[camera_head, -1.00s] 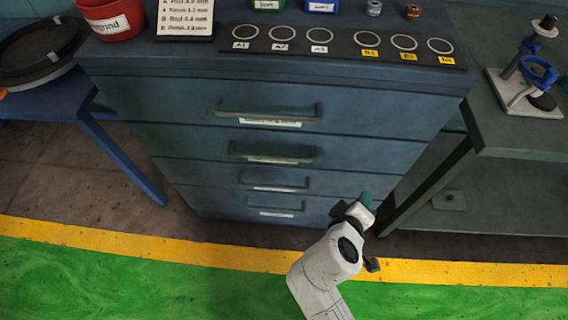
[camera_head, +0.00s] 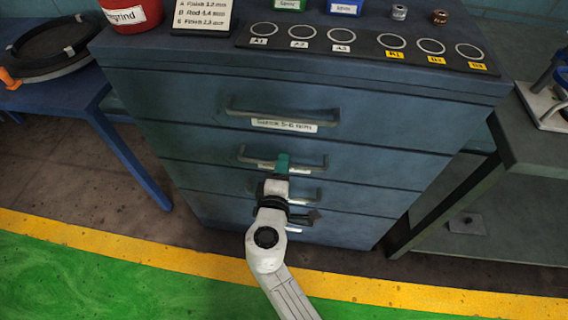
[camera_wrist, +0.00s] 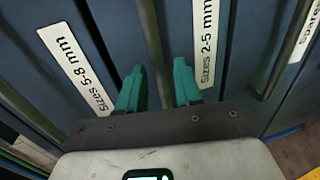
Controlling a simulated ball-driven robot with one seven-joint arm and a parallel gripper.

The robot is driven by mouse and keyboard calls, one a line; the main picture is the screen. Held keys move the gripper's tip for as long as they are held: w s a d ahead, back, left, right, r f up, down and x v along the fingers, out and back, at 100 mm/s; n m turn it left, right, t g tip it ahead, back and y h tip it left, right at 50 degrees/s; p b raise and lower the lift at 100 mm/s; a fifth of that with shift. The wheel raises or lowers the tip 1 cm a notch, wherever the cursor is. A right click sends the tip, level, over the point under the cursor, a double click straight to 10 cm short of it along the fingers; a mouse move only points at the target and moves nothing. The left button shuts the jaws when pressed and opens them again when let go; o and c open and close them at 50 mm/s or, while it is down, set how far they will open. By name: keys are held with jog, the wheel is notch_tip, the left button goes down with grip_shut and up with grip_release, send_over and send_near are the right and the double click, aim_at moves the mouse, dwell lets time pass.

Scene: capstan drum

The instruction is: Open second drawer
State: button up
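The second drawer (camera_head: 200,149) is in the blue-grey cabinet, flush with its neighbours. Its bar handle (camera_head: 310,166) shows in the head view, partly hidden by my gripper. My gripper (camera_head: 283,160) is at the middle of this handle. In the wrist view, the two green fingers (camera_wrist: 158,82) are apart, one on each side of the handle bar (camera_wrist: 150,30), with gaps visible beside it. The drawer's label (camera_wrist: 205,42) reads "Sizes 2-5 mm".
The top drawer's handle (camera_head: 282,112) is above, with a "Sizes 5-8 mm" label (camera_wrist: 76,68). The third drawer's handle (camera_wrist: 282,50) is below. A blue table (camera_head: 105,128) stands left and a grey bench (camera_head: 525,150) right. Green floor in front is clear.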

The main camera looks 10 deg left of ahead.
jog(key=shift+x, duration=1.05)
grip_shut()
jog(key=shift+s, duration=0.1)
